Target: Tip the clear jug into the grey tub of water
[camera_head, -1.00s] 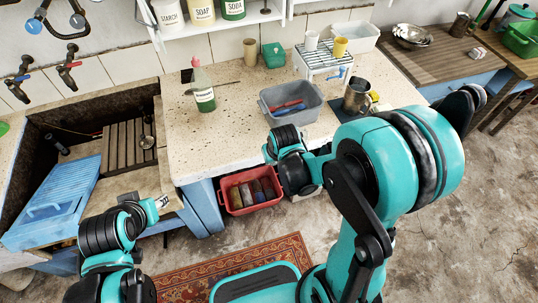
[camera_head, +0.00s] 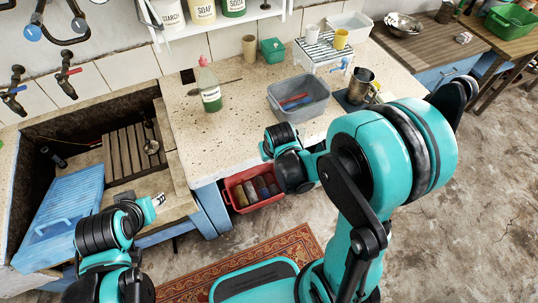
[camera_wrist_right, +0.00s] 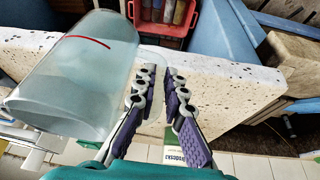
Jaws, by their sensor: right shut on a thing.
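The clear jug (camera_wrist_right: 75,80), with a red line on its side, fills the left of the right wrist view, beside my right gripper (camera_wrist_right: 160,82). Its clear handle passes at the fingertips, and the fingers are shut on it. Whether the jug holds water I cannot tell. In the head view the jug and right fingers are not visible; only my right arm shows. The grey tub (camera_head: 325,106) stands on the speckled counter behind that arm, with red and blue things in it. My left gripper (camera_head: 159,199) is low near the trough's front; its finger opening is unclear.
A green soap bottle (camera_head: 210,92) stands left of the tub on the counter (camera_head: 235,130). A wire rack (camera_head: 325,50) with cups and a metal mug (camera_head: 360,85) stand to its right. A red crate (camera_head: 238,203) is below the counter's front edge. The trough (camera_head: 85,142) is at left.

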